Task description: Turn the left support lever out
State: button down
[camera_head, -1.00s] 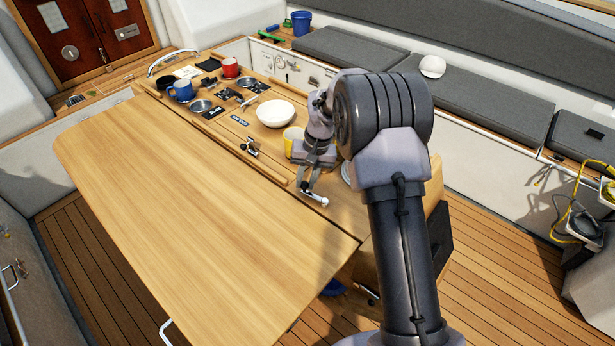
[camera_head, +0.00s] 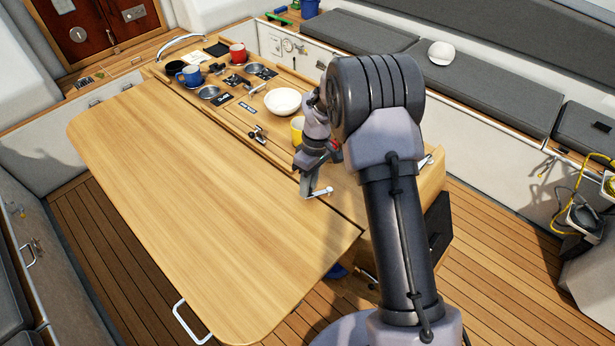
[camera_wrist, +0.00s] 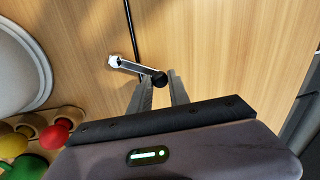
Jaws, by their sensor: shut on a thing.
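A small metal lever with a black knob lies at the seam between the table's middle and its broad leaf. In the head view the lever (camera_head: 322,192) shows beside my gripper (camera_head: 308,191). In the wrist view the lever (camera_wrist: 137,68) has its bright pivot left of the seam, and its arm reaches across to the knob on the right. My gripper (camera_wrist: 162,88) is shut on the knob end, with one finger on each side. A second, similar lever (camera_head: 258,134) sits farther along the seam. The fingertips are partly hidden in the head view.
The table leaf (camera_head: 210,205) is bare. A white bowl (camera_head: 283,102), a yellow mug (camera_head: 297,128), a blue mug (camera_head: 190,77) and a red mug (camera_head: 237,53) stand on the table's middle.

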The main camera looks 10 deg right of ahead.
jog(key=n, duration=0.1)
jog(key=s+n+p, duration=0.1)
jog(key=shift+s+d+n, duration=0.15)
jog(key=shift+s+n, duration=0.1)
jog(key=shift+n, duration=0.05)
jog(key=shift+s+d+n+g+h+p, duration=0.15)
jog(key=shift+s+d+n+h+p, duration=0.2)
jog(key=shift+n, duration=0.4)
jog(key=shift+s+n+g+h+p, duration=0.15)
jog(key=shift+s+n, duration=0.25)
jog(key=shift+n, duration=0.35)
jog(key=c, duration=1.3)
grip_release()
jog(key=shift+o, duration=0.2)
jog(key=w+d+r+p, duration=0.1)
jog(key=w+r+p, duration=0.2)
jog(key=r, duration=1.4)
jog(key=shift+d, duration=0.1)
